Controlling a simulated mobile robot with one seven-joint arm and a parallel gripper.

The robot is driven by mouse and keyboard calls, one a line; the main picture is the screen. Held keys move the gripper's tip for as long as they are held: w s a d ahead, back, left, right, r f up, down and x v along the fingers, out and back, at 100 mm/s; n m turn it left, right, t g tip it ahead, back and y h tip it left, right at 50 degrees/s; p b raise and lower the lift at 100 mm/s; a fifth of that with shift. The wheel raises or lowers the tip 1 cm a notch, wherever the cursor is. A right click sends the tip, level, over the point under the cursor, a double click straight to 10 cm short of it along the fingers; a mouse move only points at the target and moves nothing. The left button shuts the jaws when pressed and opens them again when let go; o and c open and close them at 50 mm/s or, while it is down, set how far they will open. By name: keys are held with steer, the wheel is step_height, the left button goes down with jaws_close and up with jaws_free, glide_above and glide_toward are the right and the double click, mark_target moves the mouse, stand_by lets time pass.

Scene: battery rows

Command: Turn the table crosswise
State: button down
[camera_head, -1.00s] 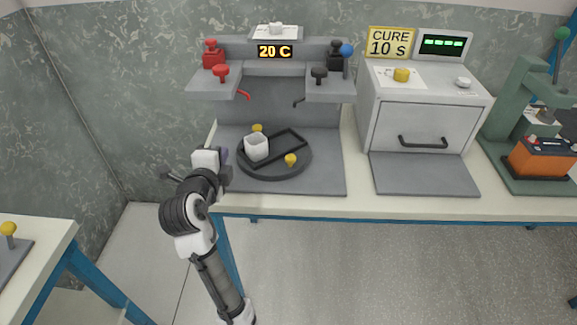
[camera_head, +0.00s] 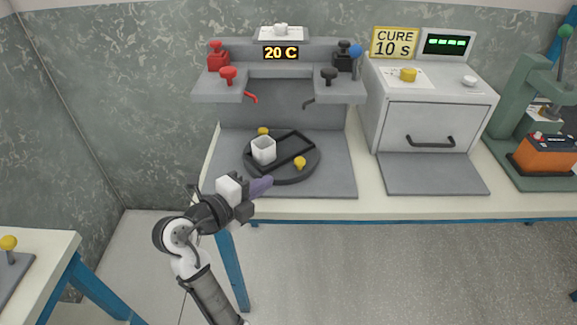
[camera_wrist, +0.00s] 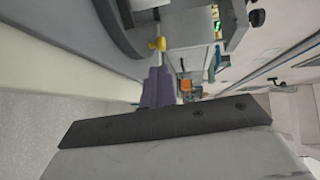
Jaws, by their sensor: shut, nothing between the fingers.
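The round dark turntable (camera_head: 284,177) lies on the grey plate of the left station. A black rectangular frame (camera_head: 291,137) on it runs slantwise, from lower left to upper right. A white square cup (camera_head: 263,150) stands in its left part. Yellow knobs rise from the turntable at the back (camera_head: 263,131) and at the front right (camera_head: 300,162). My gripper (camera_head: 264,186), with purple fingers, is shut and empty, just in front of the turntable's front left edge. In the wrist view the fingers (camera_wrist: 158,88) point toward a yellow knob (camera_wrist: 158,44), apparently short of it.
Red clamps (camera_head: 217,56) and black clamps (camera_head: 343,56) stand above the turntable, beside a "20 C" display (camera_head: 281,53). A grey oven (camera_head: 428,112) marked "CURE 10 s" is to the right. A green press (camera_head: 520,100) with an orange battery (camera_head: 548,155) stands at far right.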

mark_target(297, 165)
steer(key=p+x, duration=0.2)
steer(key=x, duration=0.5)
steer(key=shift+w+d, duration=0.15)
steer(key=shift+w, duration=0.1)
steer(key=shift+w+d+f, duration=0.15)
steer(key=shift+w+d, duration=0.15)
steer(key=shift+w, duration=0.1)
steer(key=shift+d, duration=0.15)
